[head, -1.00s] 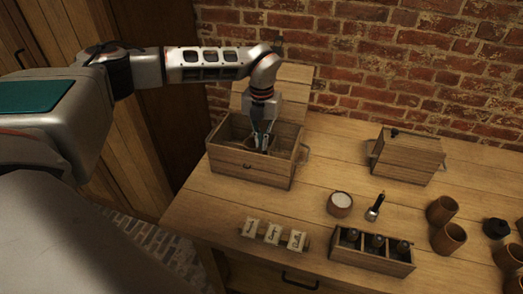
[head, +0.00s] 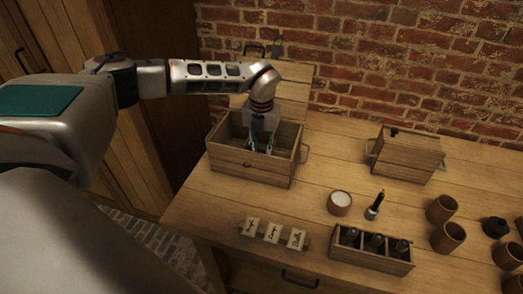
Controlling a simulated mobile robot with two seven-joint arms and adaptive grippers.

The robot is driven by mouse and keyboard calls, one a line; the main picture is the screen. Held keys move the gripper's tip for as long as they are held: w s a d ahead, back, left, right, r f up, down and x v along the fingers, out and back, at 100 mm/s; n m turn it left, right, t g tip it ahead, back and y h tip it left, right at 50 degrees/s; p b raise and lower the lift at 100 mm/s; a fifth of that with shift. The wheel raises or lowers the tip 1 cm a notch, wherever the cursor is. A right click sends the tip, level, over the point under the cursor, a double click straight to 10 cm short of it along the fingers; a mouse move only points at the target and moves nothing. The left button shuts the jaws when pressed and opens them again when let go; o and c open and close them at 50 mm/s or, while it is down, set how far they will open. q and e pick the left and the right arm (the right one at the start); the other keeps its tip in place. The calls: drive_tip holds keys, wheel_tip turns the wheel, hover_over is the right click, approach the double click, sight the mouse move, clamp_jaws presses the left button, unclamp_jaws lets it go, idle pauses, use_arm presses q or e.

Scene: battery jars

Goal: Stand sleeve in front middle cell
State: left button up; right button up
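An open wooden box (head: 247,169) stands at the back left of the table. My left gripper (head: 261,147) reaches down into it from above, its two fingers a little apart. The walls and shade hide most of the inside, so I cannot make out the cells or a sleeve between the fingertips. Brown open cylinders, likely sleeves, stand at the right: one upper (head: 441,209), one below it (head: 448,237) and one near the right edge (head: 509,256). My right gripper is not in view.
A closed wooden box (head: 407,156) stands at back right. A small bowl of white stuff (head: 340,203), a dark upright tool (head: 374,206), a rack of dark bottles (head: 371,252) and three white cards (head: 272,232) occupy the front. A brick wall bounds the back.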

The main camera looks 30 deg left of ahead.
use_arm(q)
drive_tip(key=shift+r, duration=0.55)
wheel_tip(320, 180, up, 11)
drive_tip(key=b, duration=0.1)
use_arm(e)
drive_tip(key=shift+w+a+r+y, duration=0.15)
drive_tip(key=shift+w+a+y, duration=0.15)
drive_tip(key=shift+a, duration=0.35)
use_arm(q)
drive_tip(key=shift+r, duration=0.1)
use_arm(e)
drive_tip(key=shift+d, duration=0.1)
